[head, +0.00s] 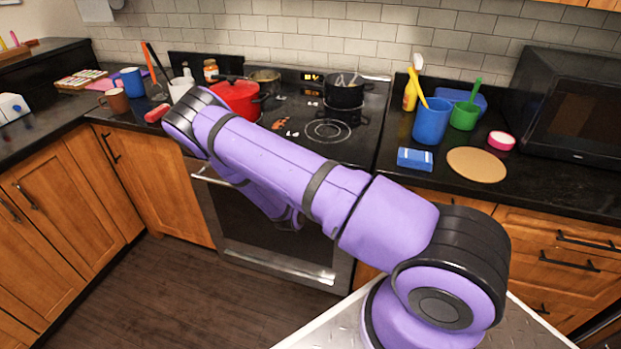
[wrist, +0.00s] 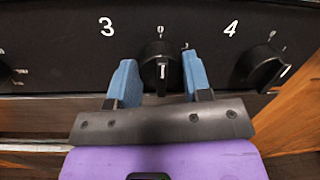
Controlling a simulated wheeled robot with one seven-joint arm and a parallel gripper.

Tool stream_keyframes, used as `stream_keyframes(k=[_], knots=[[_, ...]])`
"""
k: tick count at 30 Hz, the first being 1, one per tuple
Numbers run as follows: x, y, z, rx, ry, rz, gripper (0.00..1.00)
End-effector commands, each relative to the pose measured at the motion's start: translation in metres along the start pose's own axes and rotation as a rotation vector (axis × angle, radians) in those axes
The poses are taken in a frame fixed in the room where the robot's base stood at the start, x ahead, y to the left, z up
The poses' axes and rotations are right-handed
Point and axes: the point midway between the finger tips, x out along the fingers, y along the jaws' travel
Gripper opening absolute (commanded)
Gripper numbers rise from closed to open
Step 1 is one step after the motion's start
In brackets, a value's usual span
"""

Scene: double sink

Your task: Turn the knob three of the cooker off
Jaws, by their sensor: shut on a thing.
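In the wrist view, knob three (wrist: 160,66) is a black round knob on the black front panel, to the lower right of a white "3". A white line on it points down, away from a small white mark above it. My gripper (wrist: 160,85) has one blue finger on each side of this knob and is shut on it. Gaps at its sides make the contact hard to see. In the head view the cooker (head: 325,130) stands in the middle; my purple arm hides the gripper and the knobs.
In the wrist view another knob (wrist: 260,68) sits at the right beside the "4", close to my right finger. A red pot (head: 237,98) and a dark pan (head: 345,93) stand on the cooktop. A microwave (head: 575,110) stands on the right counter.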

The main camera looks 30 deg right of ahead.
Motion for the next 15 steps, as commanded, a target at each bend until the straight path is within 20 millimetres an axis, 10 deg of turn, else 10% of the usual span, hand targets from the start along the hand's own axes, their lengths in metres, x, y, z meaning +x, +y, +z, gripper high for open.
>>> stream_keyframes(k=[2,3,6,15], knots=[[-0.0009,-0.0003,-0.0010,-0.002,0.002,0.000,0.21],[-0.0009,-0.0003,-0.0009,-0.002,0.002,0.000,0.52],[-0.0007,-0.0002,-0.0007,-0.001,0.002,0.000,0.70],[-0.0023,0.0002,-0.0003,0.000,0.001,0.001,0.70]])
